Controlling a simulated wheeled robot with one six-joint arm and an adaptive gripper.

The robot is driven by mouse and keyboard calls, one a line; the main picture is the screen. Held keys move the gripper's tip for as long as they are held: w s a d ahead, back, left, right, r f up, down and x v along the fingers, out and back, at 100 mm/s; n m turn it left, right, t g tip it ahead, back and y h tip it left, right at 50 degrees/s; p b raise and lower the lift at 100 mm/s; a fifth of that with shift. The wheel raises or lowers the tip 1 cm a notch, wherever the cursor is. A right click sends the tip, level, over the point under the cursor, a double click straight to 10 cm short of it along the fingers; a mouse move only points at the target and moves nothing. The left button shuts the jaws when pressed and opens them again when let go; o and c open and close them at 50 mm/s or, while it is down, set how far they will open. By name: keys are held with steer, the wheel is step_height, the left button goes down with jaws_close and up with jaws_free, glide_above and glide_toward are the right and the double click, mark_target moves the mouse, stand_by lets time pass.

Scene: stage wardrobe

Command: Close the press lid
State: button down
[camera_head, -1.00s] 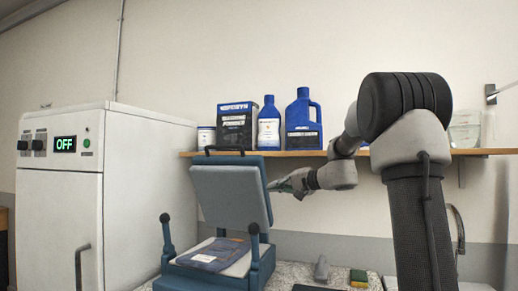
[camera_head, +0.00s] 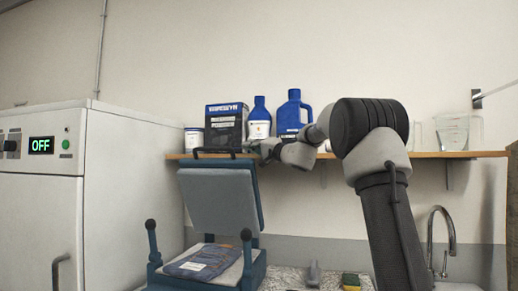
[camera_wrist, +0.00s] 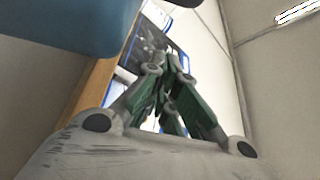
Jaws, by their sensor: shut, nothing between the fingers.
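The press has a raised, padded lid (camera_head: 222,208) that stands open and tilted back. Its base (camera_head: 205,282) is blue with two upright side posts ending in dark knobs. A folded blue garment (camera_head: 198,263) with a white label lies on the pale bed. My gripper (camera_head: 256,147) is at the height of the lid's top edge, by its right upper corner. In the wrist view my gripper (camera_wrist: 168,85) shows its green-lined fingers shut together with nothing between them. A blue part at the wrist view's top left is probably the lid's edge; contact cannot be told.
A wooden shelf (camera_head: 430,155) behind holds a dark box (camera_head: 226,125), blue bottles (camera_head: 293,113), a white tub (camera_head: 194,138) and clear jugs (camera_head: 452,132). A white cabinet (camera_head: 125,190) reading OFF stands left. A sponge (camera_head: 351,281) lies on the counter, near a tap (camera_head: 440,232).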

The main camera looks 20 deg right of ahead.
mark_target(242, 158)
steer(key=shift+x, duration=0.9)
steer(key=shift+a+f, duration=0.2)
steer(key=shift+a, duration=0.1)
steer(key=shift+s+a+f, duration=0.35)
steer(key=shift+s+a, duration=0.2)
steer(key=shift+s+a+f, duration=0.35)
steer(key=shift+s+a, duration=0.15)
steer(key=shift+s, duration=0.05)
